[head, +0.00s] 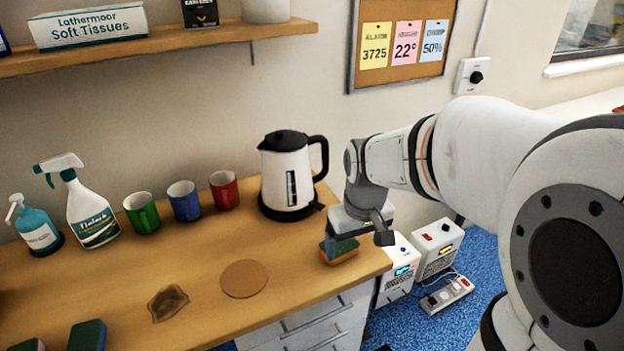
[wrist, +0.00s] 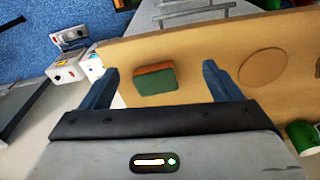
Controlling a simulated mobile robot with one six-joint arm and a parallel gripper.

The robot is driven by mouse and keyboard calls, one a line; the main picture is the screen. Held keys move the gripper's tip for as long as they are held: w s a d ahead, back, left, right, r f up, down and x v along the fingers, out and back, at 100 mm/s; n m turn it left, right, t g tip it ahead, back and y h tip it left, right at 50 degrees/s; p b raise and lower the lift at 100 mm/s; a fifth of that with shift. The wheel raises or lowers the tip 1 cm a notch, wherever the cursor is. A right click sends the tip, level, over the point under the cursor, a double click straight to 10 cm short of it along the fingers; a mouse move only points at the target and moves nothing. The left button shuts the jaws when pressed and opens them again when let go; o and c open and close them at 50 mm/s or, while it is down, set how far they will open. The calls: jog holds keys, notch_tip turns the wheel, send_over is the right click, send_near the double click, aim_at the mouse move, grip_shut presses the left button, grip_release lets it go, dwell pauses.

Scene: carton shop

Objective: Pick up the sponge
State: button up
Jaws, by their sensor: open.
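A sponge (head: 340,250) with a green top and an orange-brown lower layer lies near the right end of the wooden counter. In the wrist view the sponge (wrist: 155,79) lies between and beyond my two blue fingertips. My gripper (head: 352,228) is above the sponge in the head view, pointing down, and partly covers it. In the wrist view my gripper (wrist: 162,78) is open, with a finger on each side and nothing held. I cannot tell the exact height of the fingers over the sponge.
A kettle (head: 288,178) stands just left of my gripper. A round cork mat (head: 244,279) and a brown stain (head: 168,304) are on the counter (head: 215,250). Mugs and bottles line the wall. More sponges (head: 87,336) lie at the front left. The counter's right edge is close.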

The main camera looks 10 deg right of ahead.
aim_at(340, 244)
jog(key=o, duration=0.3)
jog(key=w+f+p, duration=0.1)
jog(key=w, duration=0.2)
jog(key=w+f+n+g+p, duration=0.1)
jog(key=w, duration=0.2)
jog(key=w+f+n, duration=0.1)
jog(key=w+f, duration=0.1)
jog(key=w, duration=0.2)
jog(key=shift+f+p, duration=0.1)
jog(key=shift+p, duration=0.3)
jog(key=shift+w+f, duration=0.15)
jog(key=shift+f, duration=0.45)
jog(key=shift+w+a+f+p, duration=0.15)
jog(key=shift+f+p, duration=0.3)
jog(key=shift+f, duration=1.35)
jog(key=shift+w+d+f+p, duration=0.1)
jog(key=shift+f+p, duration=0.3)
jog(key=shift+f, duration=1.35)
jog(key=shift+c, duration=0.6)
jog(key=c, duration=0.8)
